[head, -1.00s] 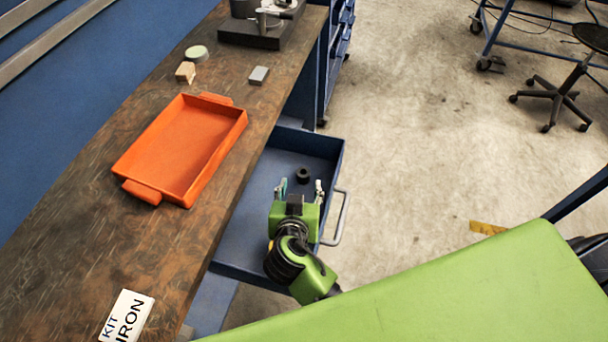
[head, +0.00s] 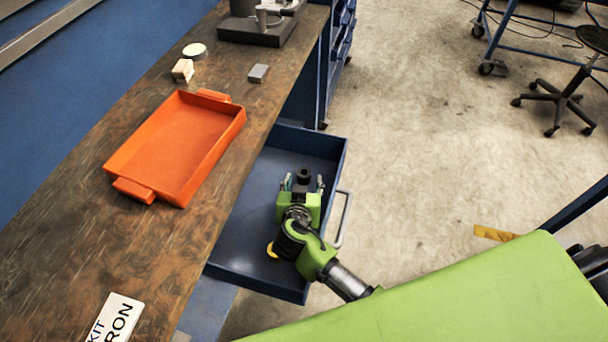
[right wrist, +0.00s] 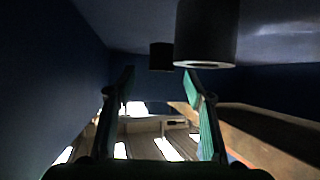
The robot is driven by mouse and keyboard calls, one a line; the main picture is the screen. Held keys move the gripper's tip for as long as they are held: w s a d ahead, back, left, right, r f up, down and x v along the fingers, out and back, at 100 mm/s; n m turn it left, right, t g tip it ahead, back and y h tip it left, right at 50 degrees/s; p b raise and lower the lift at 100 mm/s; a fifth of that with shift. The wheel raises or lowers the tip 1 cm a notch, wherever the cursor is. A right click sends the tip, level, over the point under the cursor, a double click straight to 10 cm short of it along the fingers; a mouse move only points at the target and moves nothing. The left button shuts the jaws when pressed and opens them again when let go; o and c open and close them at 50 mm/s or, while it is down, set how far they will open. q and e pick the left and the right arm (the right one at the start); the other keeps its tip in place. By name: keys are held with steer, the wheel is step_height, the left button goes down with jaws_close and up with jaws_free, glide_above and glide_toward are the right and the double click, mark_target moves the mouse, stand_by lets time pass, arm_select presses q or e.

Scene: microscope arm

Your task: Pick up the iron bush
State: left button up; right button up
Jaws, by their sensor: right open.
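The iron bush looks like a small dark ring (head: 303,174) in the open blue drawer (head: 240,235). My right gripper (head: 303,183), green with pale fingers, is open and low over the drawer, with the ring just ahead of and between its fingertips. In the right wrist view the open fingers (right wrist: 160,76) have nothing between them. A small dark cylinder (right wrist: 161,56) lines up beyond the gap, and a larger-looking one (right wrist: 206,32) shows at upper right. I cannot tell which of these is the ring. My left gripper is not in view.
An orange tray (head: 112,160) lies on the wooden bench (head: 60,245), left of the drawer. A wooden block (head: 182,70), a grey block (head: 258,73), a round pale disc (head: 195,50) and a "KIT IRON" sign (head: 115,320) are also on the bench. The drawer handle (head: 343,220) is at right.

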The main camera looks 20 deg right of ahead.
mark_target(304, 174)
steer(key=shift+p+x, duration=0.45)
steer(key=shift+x, duration=2.35)
steer(key=shift+w+a+r, duration=0.1)
steer(key=shift+a+r, duration=0.05)
jaws_close()
